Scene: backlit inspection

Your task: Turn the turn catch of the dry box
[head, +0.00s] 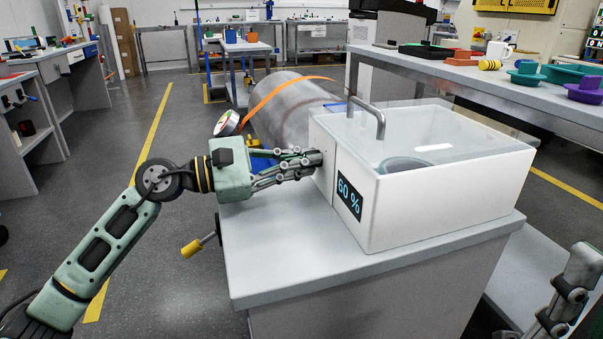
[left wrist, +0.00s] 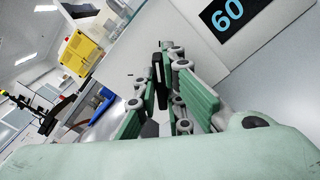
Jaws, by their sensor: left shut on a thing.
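The dry box (head: 440,205) is a white box with a clear lid, a bent metal handle (head: 372,112) and a display reading 60 % (head: 349,192). It stands on a grey cabinet top. My left gripper (head: 316,158) reaches its left side from the left. In the left wrist view its fingers are closed around a small dark upright piece, the turn catch (left wrist: 158,72), on the pale wall. In the head view the fingers hide the catch.
A large metal cylinder (head: 290,110) with an orange strip lies behind the box. A yellow-handled tool (head: 192,247) sticks out at the cabinet's left side. A bench (head: 480,82) with trays and a mug stands at the back right. Open floor lies to the left.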

